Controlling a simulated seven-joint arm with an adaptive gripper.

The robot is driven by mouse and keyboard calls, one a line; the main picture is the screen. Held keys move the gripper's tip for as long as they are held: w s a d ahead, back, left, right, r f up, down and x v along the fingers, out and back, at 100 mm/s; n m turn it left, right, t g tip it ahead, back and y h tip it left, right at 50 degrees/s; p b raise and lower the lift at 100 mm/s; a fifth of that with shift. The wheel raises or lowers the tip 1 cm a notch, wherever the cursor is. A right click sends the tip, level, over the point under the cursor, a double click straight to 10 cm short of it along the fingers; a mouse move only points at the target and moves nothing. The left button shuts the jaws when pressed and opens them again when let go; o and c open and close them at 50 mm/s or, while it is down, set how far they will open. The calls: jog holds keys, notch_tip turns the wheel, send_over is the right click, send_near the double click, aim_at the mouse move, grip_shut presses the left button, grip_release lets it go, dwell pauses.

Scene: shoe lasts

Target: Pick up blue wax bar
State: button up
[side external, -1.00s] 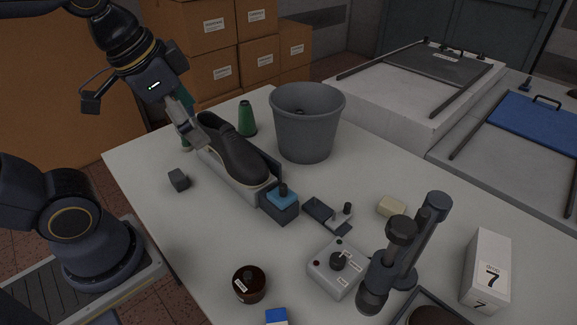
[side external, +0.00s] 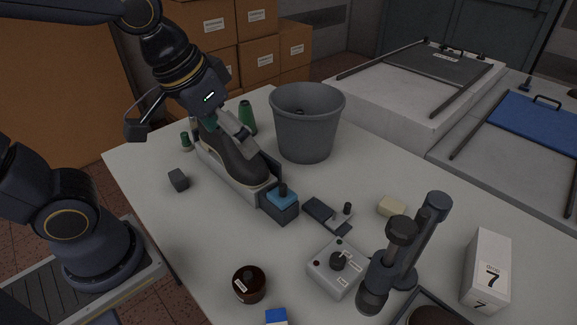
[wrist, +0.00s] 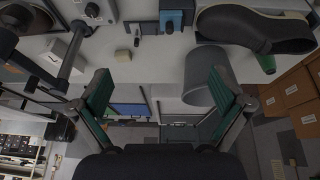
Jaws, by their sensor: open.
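A small blue block with a white part (side external: 276,317), which may be the blue wax bar, lies at the front table edge in the side view, partly cut off by the frame. I cannot make it out in the wrist view. My gripper (side external: 242,134) is above the dark shoe (side external: 228,160), far from that block. In the wrist view my gripper (wrist: 162,95) has its green-padded fingers wide apart with nothing between them.
A blue-topped dark block (side external: 282,203) stands at the shoe's toe. A grey bucket (side external: 307,125) is behind. A control box (side external: 335,268), brown jar (side external: 249,285), dark post stand (side external: 390,275) and white box (side external: 487,270) stand nearer the front. The left front table is mostly clear.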

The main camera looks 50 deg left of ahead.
jog(key=s+d+f+m+g, duration=0.1)
jog(key=d+f+m+g, duration=0.3)
jog(key=d, duration=0.7)
jog(key=m, duration=0.3)
send_over(274, 322)
jog(key=d, duration=0.1)
notch_tip(274, 322, down, 6)
jog(key=shift+g, duration=0.3)
jog(key=f, duration=0.8)
jog(key=s+f, duration=0.1)
jog(key=f, duration=0.3)
jog(key=shift+d, duration=0.25)
jog(key=f, duration=0.5)
jog(key=shift+w+f, duration=0.3)
jog(key=shift+f, duration=0.05)
jog(key=c, duration=1.1)
